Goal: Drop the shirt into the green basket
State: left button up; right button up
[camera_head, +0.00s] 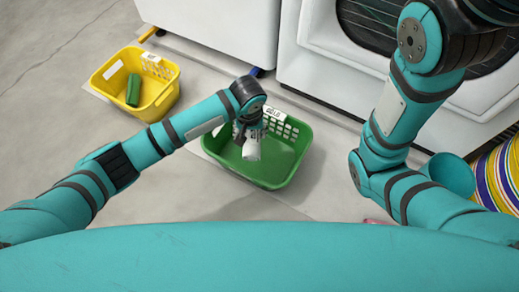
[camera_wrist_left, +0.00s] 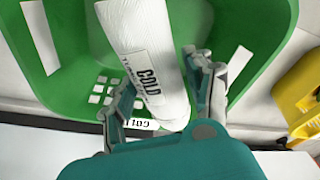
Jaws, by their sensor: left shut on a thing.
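The shirt is a white roll (camera_head: 251,149) with a label reading "COLD", which shows large in the left wrist view (camera_wrist_left: 145,40). My left gripper (camera_head: 249,130) is shut on the shirt, with one finger on each side of it in the left wrist view (camera_wrist_left: 160,80). It holds the roll over the green basket (camera_head: 285,165). The basket has a slotted back wall with a label and its floor looks bare; it also surrounds the shirt in the left wrist view (camera_wrist_left: 268,50). The gap between shirt and basket floor is hard to judge. My right gripper is out of view.
A yellow basket (camera_head: 160,102) with a green roll (camera_head: 133,90) inside stands on the floor to the left. White machines (camera_head: 300,40) stand behind. A striped basket (camera_head: 495,180) is at the right edge. Grey floor is free between the baskets.

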pick_arm(q)
jog(key=o, duration=1.3)
jog(key=r, duration=0.4)
jog(key=s+r, duration=0.1)
jog(key=r, duration=0.7)
jog(key=shift+s, duration=0.4)
